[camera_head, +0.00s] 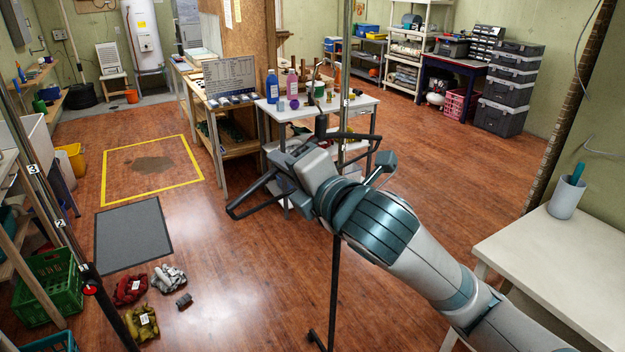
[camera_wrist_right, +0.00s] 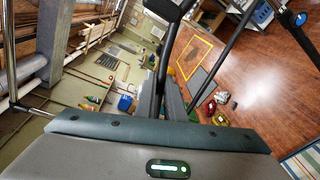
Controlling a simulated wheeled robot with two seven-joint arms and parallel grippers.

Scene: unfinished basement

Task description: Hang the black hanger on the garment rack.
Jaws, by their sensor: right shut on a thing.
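The black hanger (camera_head: 250,190) is in my right gripper (camera_head: 300,165), near the middle of the head view. Dark bars stick out to the left and to the upper right of the jaws. My right gripper is shut on it; in the right wrist view the fingers (camera_wrist_right: 163,105) are close together, with a dark bar beyond them. A slim upright pole (camera_head: 334,260), seemingly part of the garment rack, runs down behind the gripper to a floor foot. The top of the rack is outside the head view. Whether the hanger touches the pole cannot be told. My left gripper is not in view.
A white table (camera_head: 570,262) with a cup (camera_head: 567,197) stands at the right. A cart (camera_head: 350,105) with bottles stands behind the gripper. A dark numbered pole (camera_head: 60,222) rises at the left. Cloth bundles (camera_head: 168,278) and a green crate (camera_head: 48,285) lie at lower left.

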